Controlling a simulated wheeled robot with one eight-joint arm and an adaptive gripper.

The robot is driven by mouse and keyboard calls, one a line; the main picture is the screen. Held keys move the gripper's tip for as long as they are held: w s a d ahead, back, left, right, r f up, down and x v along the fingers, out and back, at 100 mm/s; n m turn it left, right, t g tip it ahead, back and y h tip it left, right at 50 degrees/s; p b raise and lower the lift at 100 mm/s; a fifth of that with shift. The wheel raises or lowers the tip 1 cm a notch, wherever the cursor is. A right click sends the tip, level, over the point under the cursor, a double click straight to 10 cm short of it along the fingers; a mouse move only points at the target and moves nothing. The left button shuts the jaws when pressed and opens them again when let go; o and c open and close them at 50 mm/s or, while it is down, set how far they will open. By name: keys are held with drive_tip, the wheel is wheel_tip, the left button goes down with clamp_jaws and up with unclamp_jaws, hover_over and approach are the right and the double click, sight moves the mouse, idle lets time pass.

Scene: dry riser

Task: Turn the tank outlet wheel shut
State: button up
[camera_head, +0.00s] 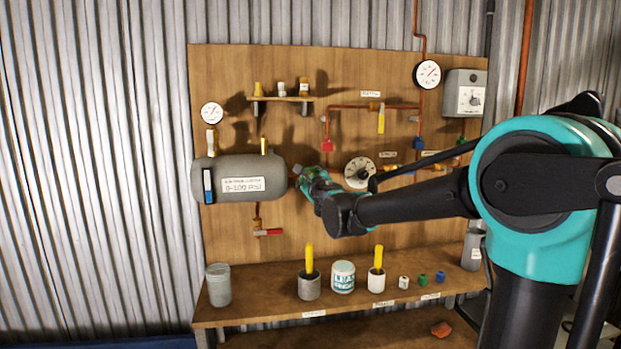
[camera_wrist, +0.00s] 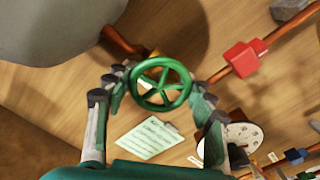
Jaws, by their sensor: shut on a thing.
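The green spoked outlet wheel (camera_wrist: 160,84) is in the upper middle of the wrist view, on a copper pipe by the grey tank (camera_wrist: 55,25). My gripper (camera_wrist: 160,92) has one finger on each side of the wheel and is shut on its rim. In the head view the grey tank (camera_head: 262,176) is mounted on the board. There my gripper (camera_head: 304,176) is just right of the tank's right end, and mostly hides the wheel.
A white dial (camera_head: 359,172) and copper pipes with a red block (camera_head: 327,145) sit right of my gripper. A red-handled valve (camera_head: 268,232) hangs below the tank. The shelf below holds a white can (camera_head: 342,277) and cups. A paper tag (camera_wrist: 150,138) lies behind the wheel.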

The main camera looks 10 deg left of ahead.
drive_tip(key=shift+m, duration=0.3)
drive_tip(key=o, duration=1.2)
drive_tip(key=shift+s, duration=0.1)
drive_tip(key=v, duration=1.2)
